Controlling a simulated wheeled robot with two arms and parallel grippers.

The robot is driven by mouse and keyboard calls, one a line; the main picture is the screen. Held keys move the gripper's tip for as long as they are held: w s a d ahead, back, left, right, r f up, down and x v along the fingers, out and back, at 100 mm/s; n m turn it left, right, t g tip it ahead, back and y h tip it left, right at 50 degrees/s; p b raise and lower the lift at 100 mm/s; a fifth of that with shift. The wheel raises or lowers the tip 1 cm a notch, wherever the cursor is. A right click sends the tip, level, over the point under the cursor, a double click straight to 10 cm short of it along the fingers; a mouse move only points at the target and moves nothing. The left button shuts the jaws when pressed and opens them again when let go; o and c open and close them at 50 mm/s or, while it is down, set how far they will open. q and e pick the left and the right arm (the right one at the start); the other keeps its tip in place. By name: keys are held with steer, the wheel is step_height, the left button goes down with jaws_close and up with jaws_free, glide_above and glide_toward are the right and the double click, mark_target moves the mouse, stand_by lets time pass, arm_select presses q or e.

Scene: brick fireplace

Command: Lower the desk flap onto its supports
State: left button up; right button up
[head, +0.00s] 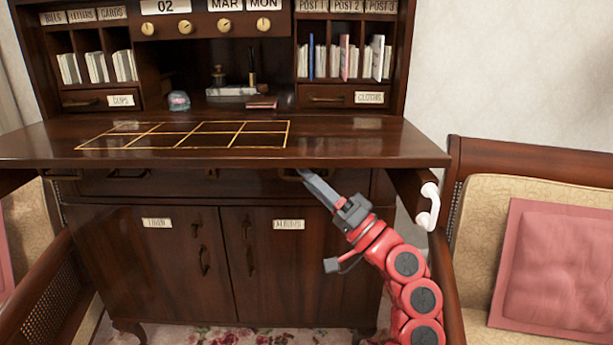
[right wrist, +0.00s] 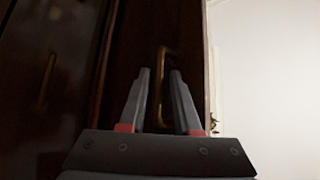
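The desk flap (head: 350,146) is dark wood with a gold grid and lies about level, out in front of the desk. A dark support arm (head: 404,186) sticks out under its right end, with a white two-lobed knob (head: 430,206) at its front. I cannot tell whether flap and support touch. Part of another support (head: 12,180) shows under the left end. My right gripper (head: 303,174) is under the flap's front edge, close to a drawer handle. In the right wrist view its fingers (right wrist: 160,88) are apart, with a brass handle (right wrist: 162,68) seen between them. My left gripper is out of view.
A glass paperweight (head: 179,101), an inkstand and a small red book (head: 262,102) stand at the back of the desk, behind the flap. Cabinet doors (head: 280,265) are below. A bench with a pink cushion (head: 558,262) is at the right; another seat is at the left.

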steer(key=p+v, duration=0.1)
steer(key=v, duration=1.6)
steer(key=shift+w+a+r, duration=0.1)
steer(key=shift+r, duration=0.05)
